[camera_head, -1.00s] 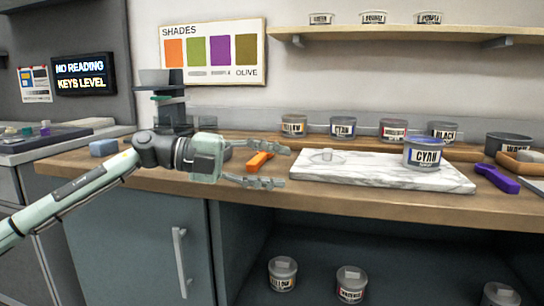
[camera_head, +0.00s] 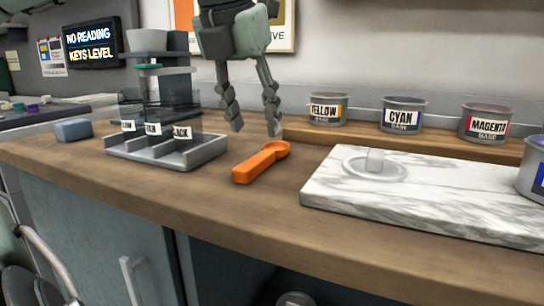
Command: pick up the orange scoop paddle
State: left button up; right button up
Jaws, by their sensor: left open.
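The orange scoop paddle (camera_head: 258,164) lies flat on the wooden counter (camera_head: 150,190), between a grey tray and the marble slab. Its handle points to the front left and its round scoop end to the back right. My left gripper (camera_head: 255,130) points down from above, just behind and over the paddle. Its two fingers are spread apart with nothing between them. In the picture the right fingertip comes close to the scoop end; I cannot tell whether it touches. My right gripper is not in view.
The grey tray (camera_head: 205,152) with small labelled compartments stands left of the paddle. The marble slab (camera_head: 450,205) with a clear lid lies to the right. Yellow (camera_head: 327,109), cyan (camera_head: 403,115) and magenta (camera_head: 486,122) tubs stand behind. A blue block (camera_head: 73,130) lies at the left.

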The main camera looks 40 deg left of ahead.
aim_at(263, 154)
pick_arm(q)
jog(key=x, duration=0.6)
jog(key=shift+w+f, duration=0.15)
jog(key=shift+f, duration=0.1)
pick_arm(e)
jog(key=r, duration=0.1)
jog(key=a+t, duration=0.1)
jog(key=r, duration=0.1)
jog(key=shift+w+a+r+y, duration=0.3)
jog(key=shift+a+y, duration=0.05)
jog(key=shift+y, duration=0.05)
pick_arm(q)
grip_shut()
